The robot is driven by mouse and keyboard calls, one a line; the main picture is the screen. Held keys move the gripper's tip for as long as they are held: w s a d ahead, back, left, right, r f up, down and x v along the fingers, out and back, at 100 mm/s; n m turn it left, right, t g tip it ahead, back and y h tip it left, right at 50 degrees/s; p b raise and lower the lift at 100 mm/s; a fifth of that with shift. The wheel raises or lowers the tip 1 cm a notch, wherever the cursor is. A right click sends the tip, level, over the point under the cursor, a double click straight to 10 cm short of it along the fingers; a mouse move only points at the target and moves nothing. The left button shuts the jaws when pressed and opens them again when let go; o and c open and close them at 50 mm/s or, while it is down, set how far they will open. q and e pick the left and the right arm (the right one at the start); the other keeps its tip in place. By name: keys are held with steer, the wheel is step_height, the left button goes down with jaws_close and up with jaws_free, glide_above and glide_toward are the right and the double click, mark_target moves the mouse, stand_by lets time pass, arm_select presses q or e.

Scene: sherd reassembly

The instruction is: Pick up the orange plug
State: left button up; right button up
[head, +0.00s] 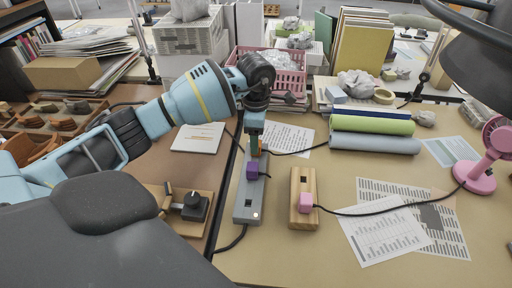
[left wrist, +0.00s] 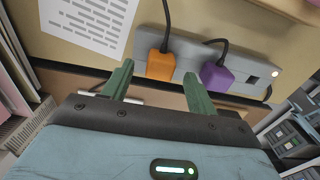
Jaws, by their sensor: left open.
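The orange plug (left wrist: 160,65) sits in a socket of the grey power strip (left wrist: 187,54), with a black cable running from it. My left gripper (left wrist: 158,70) is open, its two green fingertips apart on either side of the orange plug in the left wrist view; I cannot tell whether they touch it. In the head view my left gripper (head: 254,143) points down over the far part of the strip (head: 243,207) and mostly hides the orange plug. A purple plug (left wrist: 217,77) sits in the same strip, beside the orange one. My right gripper is not in view.
A wooden block (head: 302,185) with a pink plug (head: 305,202) stands right of the strip; its cable leads to a pink fan (head: 480,170). Green and grey rolls (head: 372,125) lie behind. Printed sheets (head: 384,233) cover the table at the right. A pink basket (head: 272,75) stands farther back.

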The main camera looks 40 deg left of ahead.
arm_select(q)
steer(key=shift+f, duration=0.7)
steer(key=c, duration=1.1)
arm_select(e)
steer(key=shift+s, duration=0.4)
arm_select(q)
steer(key=shift+o, duration=0.2)
steer(key=shift+r, duration=0.1)
step_height(320, 180, up, 10)
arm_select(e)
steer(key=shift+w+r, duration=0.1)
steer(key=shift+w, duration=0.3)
